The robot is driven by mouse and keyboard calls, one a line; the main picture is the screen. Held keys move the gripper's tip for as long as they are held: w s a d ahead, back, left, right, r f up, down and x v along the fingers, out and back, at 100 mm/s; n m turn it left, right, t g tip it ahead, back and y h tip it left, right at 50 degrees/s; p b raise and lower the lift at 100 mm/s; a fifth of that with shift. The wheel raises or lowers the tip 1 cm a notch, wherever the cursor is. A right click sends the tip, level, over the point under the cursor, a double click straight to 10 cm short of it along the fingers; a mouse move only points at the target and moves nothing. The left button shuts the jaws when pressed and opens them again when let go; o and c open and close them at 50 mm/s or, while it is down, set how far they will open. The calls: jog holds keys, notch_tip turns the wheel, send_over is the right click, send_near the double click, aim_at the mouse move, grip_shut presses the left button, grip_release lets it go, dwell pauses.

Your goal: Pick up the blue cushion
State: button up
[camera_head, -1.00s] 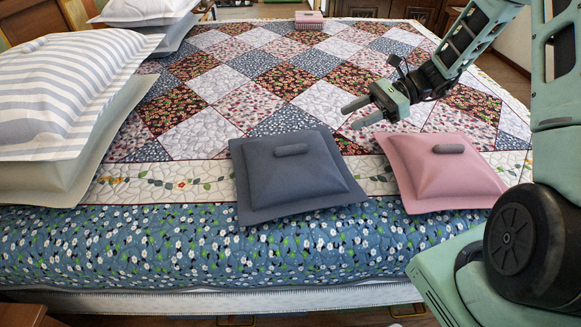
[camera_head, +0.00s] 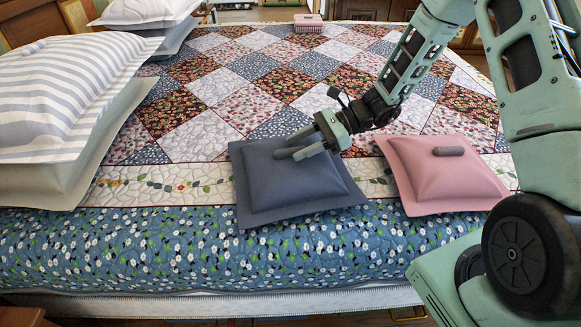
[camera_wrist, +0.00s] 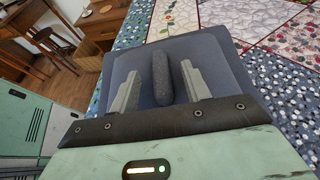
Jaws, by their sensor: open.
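The blue cushion (camera_head: 296,182) lies flat on the bed near its front edge, with a dark rounded grip on its top. My gripper (camera_head: 297,146) is open over the cushion's top, at the grip, which it mostly hides in the head view. In the wrist view the blue cushion (camera_wrist: 217,62) lies beyond my gripper (camera_wrist: 157,88), and the dark grip (camera_wrist: 161,75) shows between the two open fingers. I cannot tell whether the fingers touch it.
A pink cushion (camera_head: 446,176) with a similar grip lies just right. Striped and plain pillows (camera_head: 65,95) are stacked at the left. A pink box (camera_head: 308,22) sits at the far side. The patchwork quilt (camera_head: 205,135) between is clear.

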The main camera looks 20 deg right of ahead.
jog(key=shift+a+f, duration=0.15)
jog(key=shift+a, duration=0.1)
grip_shut()
